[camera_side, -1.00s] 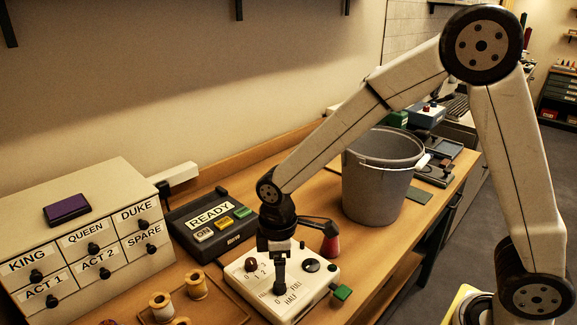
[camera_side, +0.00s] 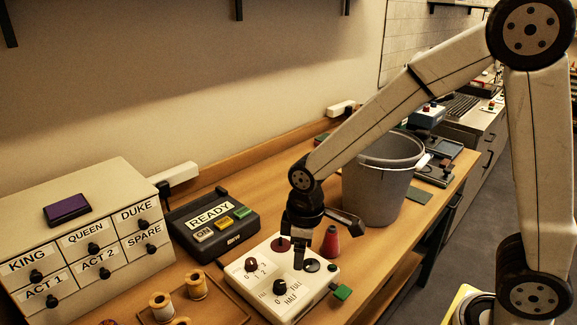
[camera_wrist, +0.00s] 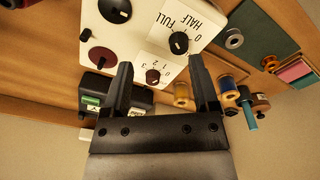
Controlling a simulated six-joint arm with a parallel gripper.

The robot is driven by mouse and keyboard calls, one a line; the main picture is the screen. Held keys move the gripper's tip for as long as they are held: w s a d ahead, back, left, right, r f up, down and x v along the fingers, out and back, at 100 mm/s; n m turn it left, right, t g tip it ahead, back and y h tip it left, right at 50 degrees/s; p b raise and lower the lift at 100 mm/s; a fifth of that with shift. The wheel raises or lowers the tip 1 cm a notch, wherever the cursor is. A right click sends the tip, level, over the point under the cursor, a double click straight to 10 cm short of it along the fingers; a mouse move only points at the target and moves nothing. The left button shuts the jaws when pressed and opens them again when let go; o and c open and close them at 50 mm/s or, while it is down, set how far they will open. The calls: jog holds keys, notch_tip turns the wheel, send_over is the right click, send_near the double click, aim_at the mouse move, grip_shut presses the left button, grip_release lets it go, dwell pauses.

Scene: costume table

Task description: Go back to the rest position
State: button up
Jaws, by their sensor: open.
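My gripper (camera_side: 302,258) is open and empty above the white control box (camera_side: 258,297) in the side view. In the wrist view its two dark fingers (camera_wrist: 160,85) stand apart with nothing between them. The box carries a black knob (camera_side: 281,287) marked 0, HALF and FULL, a dark red knob (camera_side: 251,264) marked 0, 1, 2, and a larger black knob (camera_side: 312,265) near the gripper. I cannot tell from the pictures how far the fingertips are above the box top.
A grey bucket (camera_side: 372,190) stands right of the gripper, below my forearm. The READY panel (camera_side: 212,222), a label-drawer cabinet (camera_side: 80,235) and a tray of thread spools (camera_side: 230,309) are to the left.

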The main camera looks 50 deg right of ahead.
jog(key=s+d+m+t, duration=0.1)
jog(key=s+d+m, duration=0.6)
jog(key=shift+d+f+t, duration=0.3)
jog(key=shift+f+t, duration=0.05)
jog(key=shift+t, duration=0.05)
